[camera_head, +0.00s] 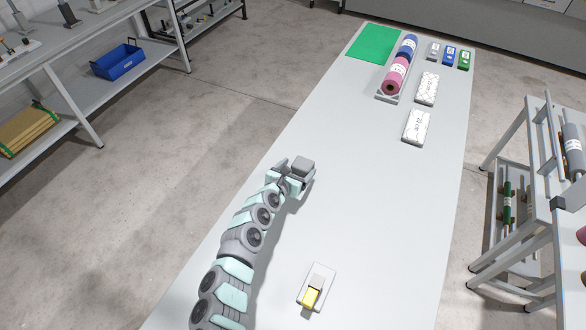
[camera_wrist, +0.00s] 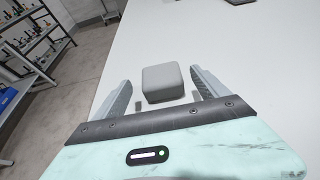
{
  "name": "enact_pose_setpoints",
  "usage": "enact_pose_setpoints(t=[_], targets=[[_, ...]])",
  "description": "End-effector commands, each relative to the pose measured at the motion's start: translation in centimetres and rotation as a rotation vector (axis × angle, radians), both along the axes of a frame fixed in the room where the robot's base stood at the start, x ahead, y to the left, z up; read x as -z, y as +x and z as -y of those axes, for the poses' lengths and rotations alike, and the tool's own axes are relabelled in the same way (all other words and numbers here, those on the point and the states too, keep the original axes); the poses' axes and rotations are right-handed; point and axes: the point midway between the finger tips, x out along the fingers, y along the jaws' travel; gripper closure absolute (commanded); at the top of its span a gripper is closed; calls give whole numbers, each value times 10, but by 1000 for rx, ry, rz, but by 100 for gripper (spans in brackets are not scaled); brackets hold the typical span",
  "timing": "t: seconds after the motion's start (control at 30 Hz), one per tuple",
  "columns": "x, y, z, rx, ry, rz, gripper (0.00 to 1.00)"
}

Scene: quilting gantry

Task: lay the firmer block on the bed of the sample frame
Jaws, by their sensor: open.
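A grey block (camera_head: 303,166) with rounded edges stands on the long white table, at the tip of my arm. In the wrist view the grey block (camera_wrist: 162,80) sits between my two fingers, with a gap visible on each side. My gripper (camera_head: 292,177) is open and holds nothing. A small white plate (camera_head: 325,273) lies nearer on the table, bearing a yellow piece (camera_head: 311,298) and a grey piece (camera_head: 319,282). I cannot tell whether this is the sample frame, nor how firm any block is.
Two white patterned packs (camera_head: 415,126) lie farther along the table (camera_head: 350,190), beside pink and blue rolls (camera_head: 396,76) on a holder. A green mat (camera_head: 375,42) and several small boxes (camera_head: 450,55) are at the far end. A rack (camera_head: 530,165) stands right of the table.

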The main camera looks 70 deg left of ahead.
Motion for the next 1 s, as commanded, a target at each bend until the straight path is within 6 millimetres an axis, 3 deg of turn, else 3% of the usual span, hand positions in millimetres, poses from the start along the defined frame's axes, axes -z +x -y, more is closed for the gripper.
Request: enact_pose_setpoints(t=[0.33,0.4,1.0], targets=[[-15,-23,21,0,2,-1,16],[-16,-24,22,1,3,0,11],[-19,-19,28,21,55,-31,11]])
